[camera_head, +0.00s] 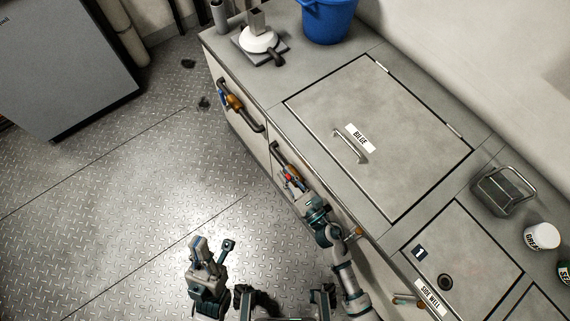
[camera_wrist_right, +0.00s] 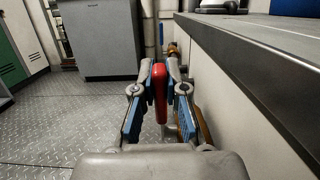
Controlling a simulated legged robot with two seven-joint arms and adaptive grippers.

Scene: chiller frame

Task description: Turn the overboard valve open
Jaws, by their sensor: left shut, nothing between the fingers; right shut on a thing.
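A red valve handle (camera_head: 288,178) sits by a dark pipe with a brass fitting (camera_head: 281,163) on the front of the grey counter. In the right wrist view the red handle (camera_wrist_right: 160,88) stands upright between the two fingers. My right gripper (camera_head: 291,184) is shut on this handle. Its fingers and my arm partly hide the valve body. No label naming this valve is readable. My left gripper (camera_head: 213,246) is shut and empty, above the floor to the left of the counter, away from the valve.
Another pipe with a brass valve and blue handle (camera_head: 226,100) is farther along the counter front. The counter top holds a hatch marked BILGE (camera_head: 390,125), a blue bucket (camera_head: 327,20) and a lamp (camera_head: 503,190). A grey cabinet (camera_head: 65,60) stands left.

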